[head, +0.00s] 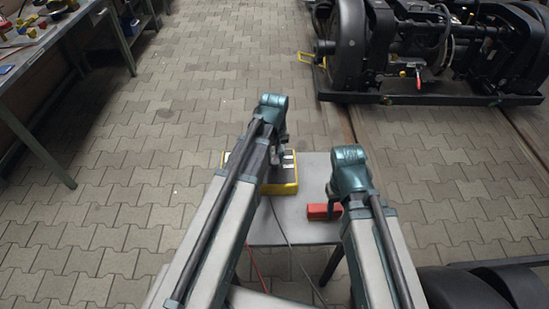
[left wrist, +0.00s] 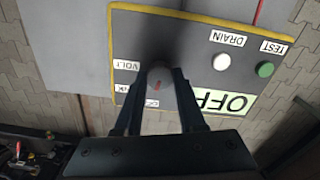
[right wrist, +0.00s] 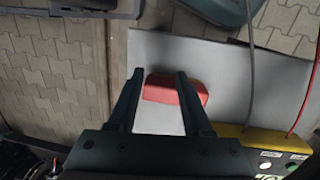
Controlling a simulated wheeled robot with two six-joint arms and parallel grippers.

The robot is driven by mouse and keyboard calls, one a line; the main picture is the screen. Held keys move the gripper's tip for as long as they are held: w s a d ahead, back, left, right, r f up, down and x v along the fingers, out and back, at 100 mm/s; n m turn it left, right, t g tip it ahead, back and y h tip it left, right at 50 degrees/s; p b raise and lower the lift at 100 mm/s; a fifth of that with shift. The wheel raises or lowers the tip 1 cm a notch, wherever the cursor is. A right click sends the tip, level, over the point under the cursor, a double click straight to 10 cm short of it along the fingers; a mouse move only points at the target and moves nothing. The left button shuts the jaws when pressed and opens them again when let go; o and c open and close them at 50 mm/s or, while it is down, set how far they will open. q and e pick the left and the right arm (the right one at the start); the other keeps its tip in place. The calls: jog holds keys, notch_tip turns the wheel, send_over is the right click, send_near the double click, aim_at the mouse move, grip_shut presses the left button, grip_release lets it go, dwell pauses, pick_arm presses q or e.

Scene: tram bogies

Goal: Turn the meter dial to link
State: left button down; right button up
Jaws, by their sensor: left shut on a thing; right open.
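The meter (head: 284,188) is a dark box with yellow edges on the small grey table, partly hidden by my left arm in the head view. In the left wrist view its face (left wrist: 208,88) shows upside down, with VOLT, DRAIN and TEST labels, two partly hidden labels, and a display (left wrist: 228,102) reading OFF. Its grey dial (left wrist: 160,76) has a red mark on the side toward my gripper. My left gripper (left wrist: 161,72) is shut on the dial, one finger on each side. My right gripper (right wrist: 160,74) is open above the table, over a red block.
The red block (head: 324,211) lies on the grey table (head: 300,233), beside the meter; it also shows in the right wrist view (right wrist: 174,90). Grey and red cables run from the meter across the table. A workbench (head: 60,45) stands far left, and a bogie (head: 430,50) far right.

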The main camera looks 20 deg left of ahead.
aim_at(274, 161)
pick_arm(q)
jog(key=m, duration=0.7)
dwell(0.6)
jog(key=c, duration=0.5)
grip_release()
notch_tip(274, 161, up, 14)
jog(key=p, duration=1.4)
jog(key=shift+f, duration=0.1)
